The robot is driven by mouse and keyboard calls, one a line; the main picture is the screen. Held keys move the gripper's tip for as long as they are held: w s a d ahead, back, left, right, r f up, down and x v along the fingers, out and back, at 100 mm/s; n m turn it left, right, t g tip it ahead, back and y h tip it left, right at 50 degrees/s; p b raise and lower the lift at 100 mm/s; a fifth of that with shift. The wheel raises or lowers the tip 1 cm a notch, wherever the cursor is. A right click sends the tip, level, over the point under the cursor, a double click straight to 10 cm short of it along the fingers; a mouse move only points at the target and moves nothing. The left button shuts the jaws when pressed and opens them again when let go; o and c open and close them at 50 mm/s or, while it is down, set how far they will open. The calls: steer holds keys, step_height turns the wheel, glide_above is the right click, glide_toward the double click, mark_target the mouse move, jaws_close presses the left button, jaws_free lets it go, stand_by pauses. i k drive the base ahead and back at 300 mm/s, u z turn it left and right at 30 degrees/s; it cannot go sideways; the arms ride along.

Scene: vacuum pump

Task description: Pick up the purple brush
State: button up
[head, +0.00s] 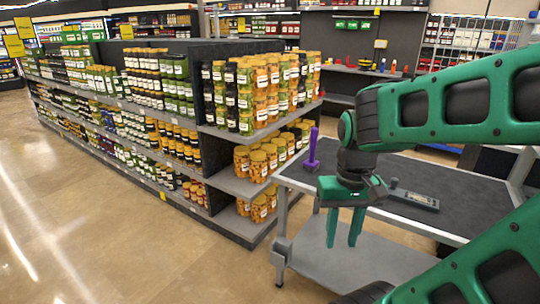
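The purple brush (312,148) stands upright near the far left corner of the dark-topped cart (467,205). My gripper (342,241) is green and points down, its two fingers apart with nothing between them. In the picture it is below and to the right of the brush, in front of the cart's near edge, and not touching the brush. My arm comes in from the right and hides part of the cart top.
A grey flat device (412,199) lies on the cart to the right of my gripper. Shelves full of jars (262,93) stand close behind the cart's left side. The cart has a lower shelf (372,262). The floor (110,220) at left is clear.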

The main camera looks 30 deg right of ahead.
mark_target(312, 164)
steer(key=z, duration=0.1)
steer(key=i, duration=1.55)
steer(key=z, duration=0.45)
